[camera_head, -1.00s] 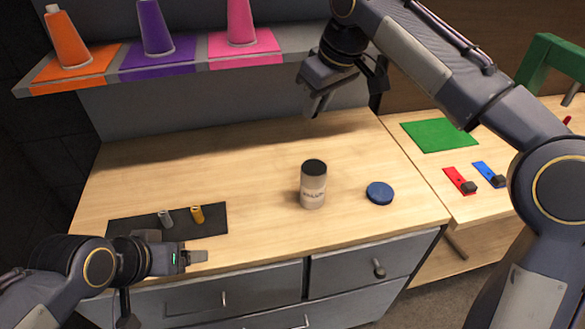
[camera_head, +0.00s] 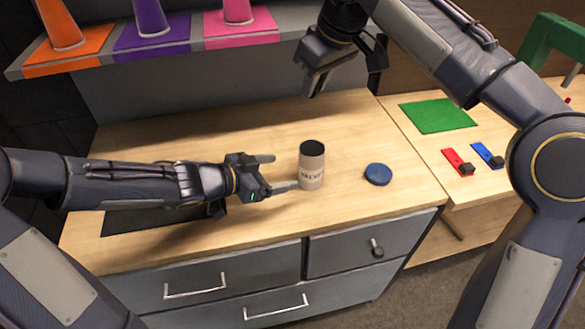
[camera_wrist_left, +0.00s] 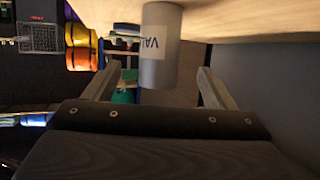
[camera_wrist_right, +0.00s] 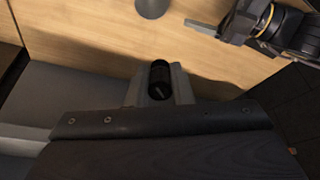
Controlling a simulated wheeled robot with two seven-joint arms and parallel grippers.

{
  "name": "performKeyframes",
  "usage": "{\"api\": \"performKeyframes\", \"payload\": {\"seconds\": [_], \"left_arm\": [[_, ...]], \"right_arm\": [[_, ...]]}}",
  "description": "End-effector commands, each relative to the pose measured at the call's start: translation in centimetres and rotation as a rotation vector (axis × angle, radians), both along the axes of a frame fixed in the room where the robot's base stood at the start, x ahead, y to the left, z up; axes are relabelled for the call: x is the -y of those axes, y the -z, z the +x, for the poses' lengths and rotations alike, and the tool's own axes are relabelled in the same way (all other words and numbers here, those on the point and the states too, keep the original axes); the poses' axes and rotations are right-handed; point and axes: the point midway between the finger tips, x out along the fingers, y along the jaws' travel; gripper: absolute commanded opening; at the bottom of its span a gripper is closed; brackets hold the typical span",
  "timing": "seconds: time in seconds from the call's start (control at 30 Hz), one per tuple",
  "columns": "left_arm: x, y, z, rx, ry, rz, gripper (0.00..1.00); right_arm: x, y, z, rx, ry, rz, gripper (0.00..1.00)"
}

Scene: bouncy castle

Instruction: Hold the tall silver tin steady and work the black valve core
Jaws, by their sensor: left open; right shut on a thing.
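The tall silver tin (camera_head: 312,172) stands upright on the wooden worktop, with a dark top and a pale label starting "VAL". My left gripper (camera_head: 276,173) is open just left of the tin. In the left wrist view the tin (camera_wrist_left: 158,60) lies between the line of the two fingers, just past their tips, not gripped. My right gripper (camera_head: 314,88) is raised behind the tin, over the back of the worktop. In the right wrist view it is shut on the black valve core (camera_wrist_right: 159,80), a short dark cylinder. The core is not distinguishable in the head view.
A blue round lid (camera_head: 377,174) lies right of the tin. A dark mat (camera_head: 130,221) lies partly under my left arm. A green mat (camera_head: 437,116) and red (camera_head: 457,162) and blue (camera_head: 485,154) pieces are on the right-hand table. Cones stand on the shelf above.

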Motion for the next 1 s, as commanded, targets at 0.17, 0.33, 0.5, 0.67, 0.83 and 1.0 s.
{"api": "performKeyframes", "payload": {"seconds": [0.17, 0.33, 0.5, 0.67, 0.83, 1.0], "left_arm": [[2.5, 1.2, 1.6, -0.004, 0.005, -0.002, 0.77], [5.0, 2.5, 3.5, -0.004, 0.004, 0.001, 0.77], [6.8, 3.5, 5.0, -0.003, 0.001, 0.002, 0.77], [7.7, 4.1, 5.8, -0.003, 0.0, 0.004, 0.77], [8.0, 4.2, 6.1, -0.002, -0.003, 0.005, 0.77], [8.0, 4.2, 6.1, -0.002, -0.003, 0.005, 0.77]], "right_arm": [[0.0, 0.0, 0.0, 0.0, 0.0, 0.0, 0.0], [0.0, 0.0, 0.0, 0.0, 0.0, 0.0, 0.0], [0.0, 0.0, 0.0, 0.0, 0.0, 0.0, 0.0], [0.0, 0.0, 0.0, 0.0, 0.0, 0.0, 0.0], [0.0, 0.0, 0.0, 0.0, 0.0, 0.0, 0.0], [0.0, 0.0, 0.0, 0.0, 0.0, 0.0, 0.0]]}}
